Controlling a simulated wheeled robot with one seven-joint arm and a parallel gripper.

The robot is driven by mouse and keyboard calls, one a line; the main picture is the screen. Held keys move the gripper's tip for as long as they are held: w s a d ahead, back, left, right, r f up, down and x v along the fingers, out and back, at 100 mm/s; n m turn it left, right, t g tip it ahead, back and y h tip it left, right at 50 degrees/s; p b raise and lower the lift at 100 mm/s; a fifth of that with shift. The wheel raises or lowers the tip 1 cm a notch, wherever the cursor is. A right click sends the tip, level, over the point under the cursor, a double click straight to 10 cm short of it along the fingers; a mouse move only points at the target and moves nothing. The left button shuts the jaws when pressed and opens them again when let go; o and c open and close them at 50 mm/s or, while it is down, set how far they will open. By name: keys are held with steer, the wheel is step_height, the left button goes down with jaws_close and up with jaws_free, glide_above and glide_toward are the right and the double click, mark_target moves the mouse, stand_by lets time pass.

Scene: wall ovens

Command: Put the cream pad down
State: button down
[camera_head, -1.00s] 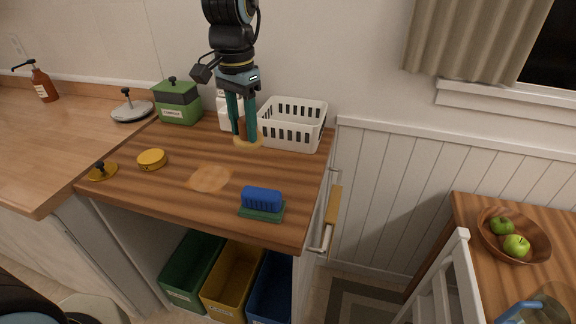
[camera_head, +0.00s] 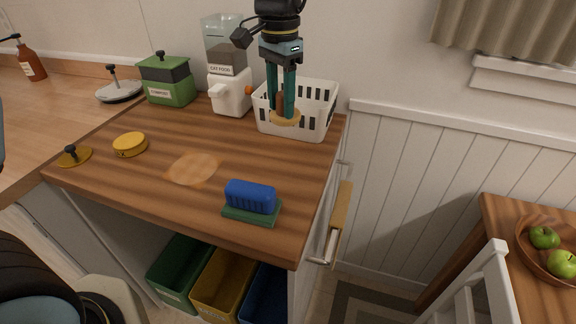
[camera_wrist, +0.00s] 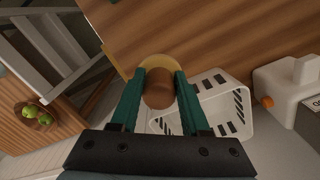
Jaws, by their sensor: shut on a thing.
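The cream pad (camera_head: 286,119) is a pale round disc with a brown knob on top. My gripper (camera_head: 283,108) is shut on the knob, with the disc below the fingertips, roughly level. In the head view the pad overlaps the front of the white basket; I cannot tell whether it touches the counter. In the wrist view the pad's rim (camera_wrist: 160,59) shows around the brown knob, between the teal fingers of my gripper (camera_wrist: 160,88).
The white slotted basket (camera_head: 322,120) stands behind the pad. A cat food dispenser (camera_head: 231,92), green box (camera_head: 168,92), yellow tin (camera_head: 130,145) and blue brush (camera_head: 250,197) are on the wooden counter. A pale round patch (camera_head: 193,168) marks the clear middle.

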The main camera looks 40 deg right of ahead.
steer(key=shift+w+d+f+b, duration=0.15)
steer(key=shift+f+b, duration=0.2)
steer(key=shift+f, duration=0.6)
step_height(320, 180, down, 10)
steer(key=p, duration=0.2)
steer(key=shift+r+p, duration=0.15)
steer(key=shift+p, duration=0.15)
steer(key=shift+c, duration=1.9)
jaws_free()
step_height(320, 180, up, 12)
steer(key=shift+r+b, duration=0.1)
steer(key=shift+b, duration=1.1)
